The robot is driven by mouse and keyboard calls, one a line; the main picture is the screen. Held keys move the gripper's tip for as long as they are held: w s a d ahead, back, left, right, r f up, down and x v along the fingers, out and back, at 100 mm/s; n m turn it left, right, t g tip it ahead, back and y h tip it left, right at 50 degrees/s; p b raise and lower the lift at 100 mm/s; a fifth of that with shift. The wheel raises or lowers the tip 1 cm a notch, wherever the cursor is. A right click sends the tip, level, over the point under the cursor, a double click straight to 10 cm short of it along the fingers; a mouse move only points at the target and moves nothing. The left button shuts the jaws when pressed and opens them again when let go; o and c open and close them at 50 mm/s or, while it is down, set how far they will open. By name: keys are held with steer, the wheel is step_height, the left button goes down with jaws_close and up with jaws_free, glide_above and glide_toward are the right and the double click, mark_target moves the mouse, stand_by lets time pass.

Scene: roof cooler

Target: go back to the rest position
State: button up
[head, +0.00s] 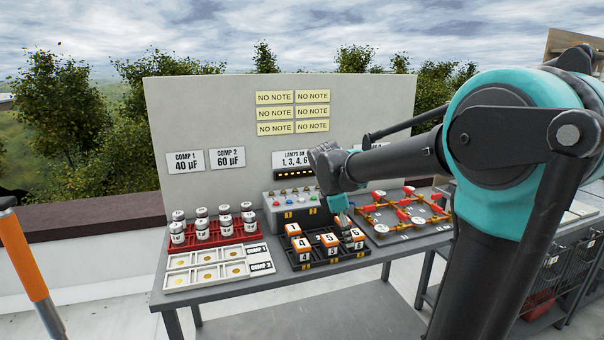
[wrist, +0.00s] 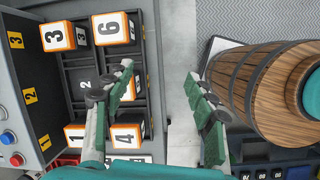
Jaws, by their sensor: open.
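My gripper (wrist: 158,80) is open, with its two green-padded fingers apart and nothing between them in the wrist view. In the head view, my gripper (head: 341,208) points down over the back of the black tray (head: 326,264) of numbered orange-and-white blocks. The wrist view shows blocks 3 (wrist: 57,36), 6 (wrist: 115,28), 1 (wrist: 76,134) and 4 (wrist: 126,133) in the tray. The slot marked 2 is empty there. Block 5 (head: 329,240) shows in the head view. My arm covers part of the tray's back.
A grey box with coloured buttons (head: 290,203) stands behind the tray. A red rack of jars (head: 212,240) and a white coin tray (head: 190,275) are left. A circuit board (head: 400,216) is right. A wooden barrel (wrist: 265,90) fills the wrist view's right.

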steer(key=s+d+f+m+t+y, duration=0.1)
steer(key=s+d+f+m, duration=0.2)
steer(key=s+f+m, duration=0.5)
steer(key=s+d+f+m+t+y, duration=0.1)
steer(key=s+d+f+m+y, duration=0.1)
steer(key=s+f+m, duration=0.5)
steer(key=shift+s+d+f+m, duration=0.4)
steer(key=shift+s+d+m, duration=0.1)
steer(key=shift+s+m, duration=0.65)
